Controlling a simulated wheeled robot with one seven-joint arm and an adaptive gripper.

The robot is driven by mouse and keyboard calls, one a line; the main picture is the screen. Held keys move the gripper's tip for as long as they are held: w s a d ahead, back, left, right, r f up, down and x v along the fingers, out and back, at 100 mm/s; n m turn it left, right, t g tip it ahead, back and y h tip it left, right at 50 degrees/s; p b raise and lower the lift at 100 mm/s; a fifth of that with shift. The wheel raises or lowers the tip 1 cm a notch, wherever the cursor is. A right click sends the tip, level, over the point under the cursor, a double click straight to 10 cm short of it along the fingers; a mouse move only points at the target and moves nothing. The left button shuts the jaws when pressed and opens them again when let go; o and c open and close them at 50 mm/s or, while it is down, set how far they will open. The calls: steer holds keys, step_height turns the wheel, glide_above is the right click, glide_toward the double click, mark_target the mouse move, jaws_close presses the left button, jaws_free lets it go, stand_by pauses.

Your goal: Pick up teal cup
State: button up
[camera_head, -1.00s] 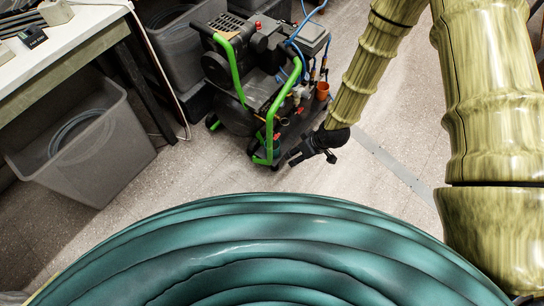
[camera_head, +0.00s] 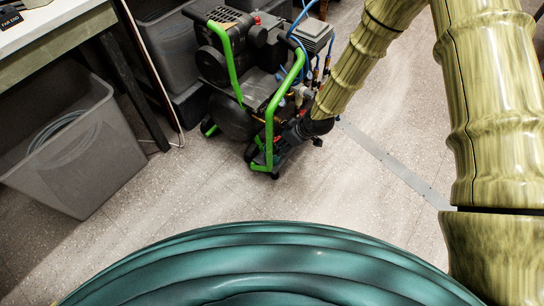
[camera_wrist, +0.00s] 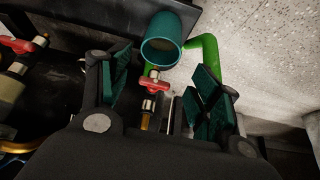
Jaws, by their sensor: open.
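The teal cup (camera_wrist: 163,46) is at the top middle of the wrist view, its round open mouth facing the camera. It sits on a dark surface beside a green tube (camera_wrist: 208,52). My gripper (camera_wrist: 165,85) is open, its dark teal finger pads spread left and right. The cup lies beyond the fingers, roughly between them, and is not held. In the head view my gripper (camera_head: 290,142) is low at the front of the compressor (camera_head: 245,75). I cannot make out the cup there; the gripper and green frame seem to cover it.
A red-handled brass valve (camera_wrist: 153,84) shows between my fingers, close to the cup. Another red-handled valve (camera_wrist: 22,44) is at the left. The compressor's green handles (camera_head: 270,120) rise beside my gripper. A grey bin (camera_head: 75,150) stands at left; the floor (camera_head: 200,190) between is clear.

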steer(key=b+x, duration=0.1)
steer(key=x, duration=0.3)
steer(key=shift+b+x, duration=2.05)
steer(key=shift+x, duration=0.55)
steer(key=shift+s, duration=0.15)
steer(key=shift+r, duration=0.1)
steer(key=c, duration=0.7)
steer(key=shift+c, duration=0.2)
